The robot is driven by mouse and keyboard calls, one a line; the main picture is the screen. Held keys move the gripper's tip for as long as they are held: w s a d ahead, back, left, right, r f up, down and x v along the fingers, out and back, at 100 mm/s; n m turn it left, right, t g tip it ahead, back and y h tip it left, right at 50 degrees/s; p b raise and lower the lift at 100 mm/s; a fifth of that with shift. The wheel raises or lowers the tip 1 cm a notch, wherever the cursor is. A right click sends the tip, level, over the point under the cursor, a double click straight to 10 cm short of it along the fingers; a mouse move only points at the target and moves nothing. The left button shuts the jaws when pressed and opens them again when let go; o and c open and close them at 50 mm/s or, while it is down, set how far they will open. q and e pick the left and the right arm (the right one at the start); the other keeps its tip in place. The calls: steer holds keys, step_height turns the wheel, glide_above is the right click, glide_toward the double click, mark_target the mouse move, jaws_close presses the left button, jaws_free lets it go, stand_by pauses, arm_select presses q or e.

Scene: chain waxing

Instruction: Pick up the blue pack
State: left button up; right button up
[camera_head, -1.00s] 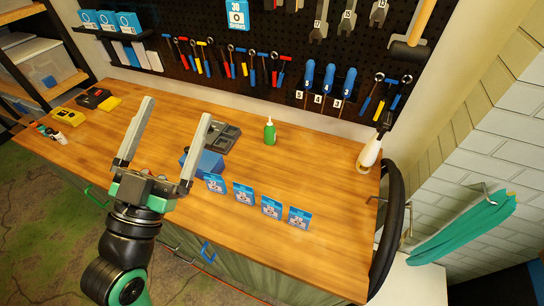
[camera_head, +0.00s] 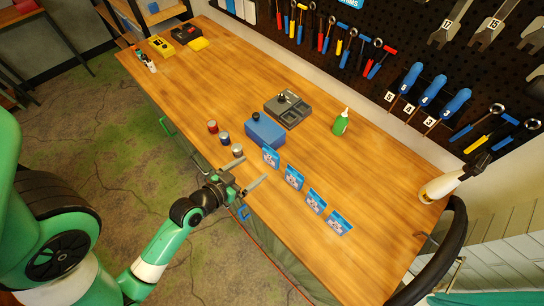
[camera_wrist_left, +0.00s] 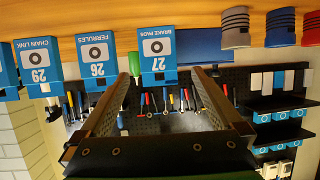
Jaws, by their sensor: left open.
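Several small blue-and-white packs stand in a diagonal row on the wooden bench. In the head view they are the leftmost pack (camera_head: 271,158), the second (camera_head: 294,177), the third (camera_head: 315,201) and the rightmost (camera_head: 338,223). The left wrist view shows them upside down: brake pads 27 (camera_wrist_left: 157,48), ferrules 26 (camera_wrist_left: 96,56) and chain link 29 (camera_wrist_left: 38,62). My left gripper (camera_head: 254,168) is open and empty at the bench's front edge, just short of the leftmost pack. In the wrist view the brake pads pack appears between its fingers (camera_wrist_left: 160,72). My right gripper is out of view.
Left of the packs stand a red-topped can (camera_head: 212,127), a dark can (camera_head: 224,138) and a grey can (camera_head: 238,151).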

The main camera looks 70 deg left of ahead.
mark_target(269, 158)
arm_select(q)
steer(key=x, duration=0.3)
steer(key=shift+w+a, duration=0.25)
steer(key=shift+w, duration=0.05)
steer(key=b+x, duration=0.1)
steer(key=x, duration=0.4)
steer(key=shift+w+d+f, duration=0.15)
steer(key=shift+f, duration=0.1)
steer(key=c, duration=1.2)
steer(key=shift+o, duration=0.2)
